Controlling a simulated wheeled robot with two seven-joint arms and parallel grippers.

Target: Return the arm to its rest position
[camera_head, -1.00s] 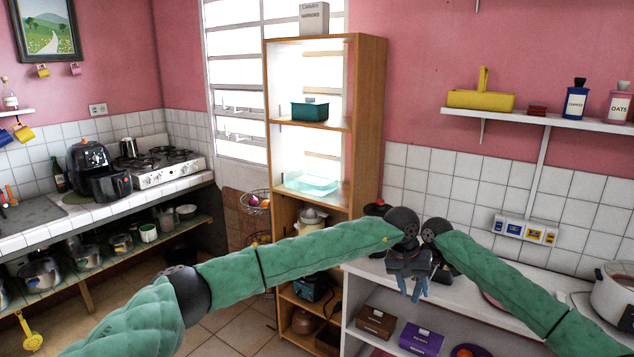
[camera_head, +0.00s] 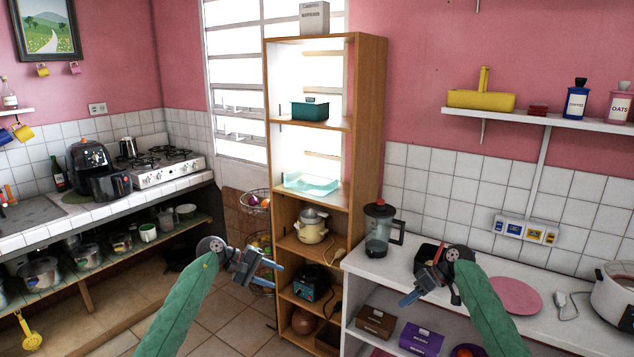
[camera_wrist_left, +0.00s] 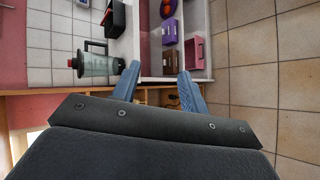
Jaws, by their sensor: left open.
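My left gripper (camera_head: 273,273) is in front of the tall wooden shelf's lower part, over the floor, with its fingers pointing right. In the left wrist view its two blue fingers (camera_wrist_left: 158,84) are spread apart with nothing between them. My right gripper (camera_head: 407,296) is over the front part of the white counter, pointing down and to the left; its opening is not clear from this angle. The two arms are well apart, and neither gripper visibly holds anything.
The tall wooden shelf (camera_head: 366,120) stands ahead with a teal pot and a glass dish. A blender (camera_head: 379,232) stands on the white counter (camera_head: 384,267) at right; it also shows in the left wrist view (camera_wrist_left: 94,65). A pink plate (camera_head: 516,295) lies there. Floor at left is clear.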

